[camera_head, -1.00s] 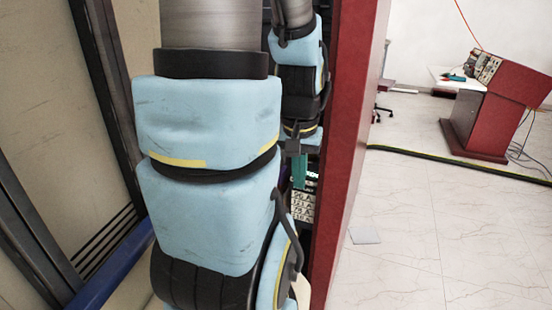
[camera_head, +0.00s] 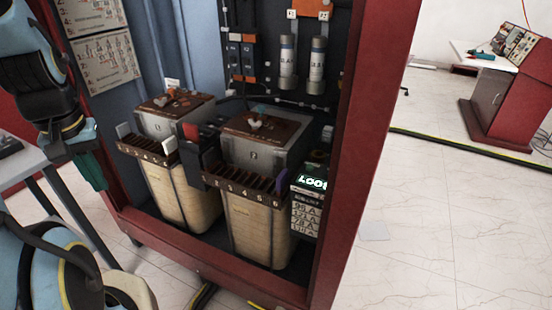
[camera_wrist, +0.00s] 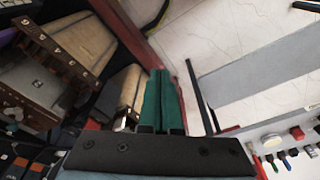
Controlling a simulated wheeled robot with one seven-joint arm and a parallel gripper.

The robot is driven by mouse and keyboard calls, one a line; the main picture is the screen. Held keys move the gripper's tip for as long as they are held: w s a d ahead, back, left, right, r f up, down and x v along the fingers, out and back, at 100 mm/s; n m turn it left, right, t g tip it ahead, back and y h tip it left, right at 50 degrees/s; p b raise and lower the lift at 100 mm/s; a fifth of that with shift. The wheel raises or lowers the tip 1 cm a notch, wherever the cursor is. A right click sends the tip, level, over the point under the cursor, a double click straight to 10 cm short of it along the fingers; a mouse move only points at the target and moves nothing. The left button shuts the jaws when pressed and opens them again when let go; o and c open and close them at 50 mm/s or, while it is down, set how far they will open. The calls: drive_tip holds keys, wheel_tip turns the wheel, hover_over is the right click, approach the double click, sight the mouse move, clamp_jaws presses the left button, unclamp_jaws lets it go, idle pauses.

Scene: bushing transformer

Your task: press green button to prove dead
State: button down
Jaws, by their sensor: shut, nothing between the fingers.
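My gripper (camera_head: 91,170) hangs at the left of the head view, pointing down in front of the cabinet's left side. Its teal fingers show in the wrist view (camera_wrist: 160,98), pressed together with nothing between them. I cannot make out a green button for certain in either view. In the wrist view a grey panel (camera_wrist: 252,134) at the lower right, well apart from the fingers, carries a red knob (camera_wrist: 297,133), a dark part and small red, green and blue pieces, too small to identify.
The red-framed cabinet (camera_head: 345,150) holds two transformers (camera_head: 180,195) and (camera_head: 265,230). A lit display (camera_head: 314,183) sits at its right. A grey table (camera_head: 25,157) stands at the left. A red console (camera_head: 505,90) stands at the back right. Open floor (camera_head: 440,220) lies right.

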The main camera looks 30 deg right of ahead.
drive_tip(key=shift+w+a, duration=0.1)
drive_tip(key=shift+a, duration=0.15)
drive_tip(key=w+d+f+m+h+p, duration=0.1)
drive_tip(key=w+d+m+p, duration=0.25)
drive_tip(key=d, duration=0.75)
drive_tip(key=w+d+f+m+h+p, duration=0.1)
drive_tip(key=w+d+f+m+p, duration=0.3)
drive_tip(key=d, duration=0.6)
drive_tip(key=s+d+r+m+g+h+p, duration=0.1)
drive_tip(key=s+d, duration=0.4)
drive_tip(key=d, duration=0.8)
drive_tip(key=s+d+r+m+g+h+p, duration=0.2)
drive_tip(key=s+d+h+p, duration=0.3)
drive_tip(key=d, duration=0.9)
drive_tip(key=shift+s+r+g+h, duration=0.3)
drive_tip(key=shift+s+g, duration=0.2)
drive_tip(key=shift+s, duration=0.05)
drive_tip(key=shift+f, duration=0.15)
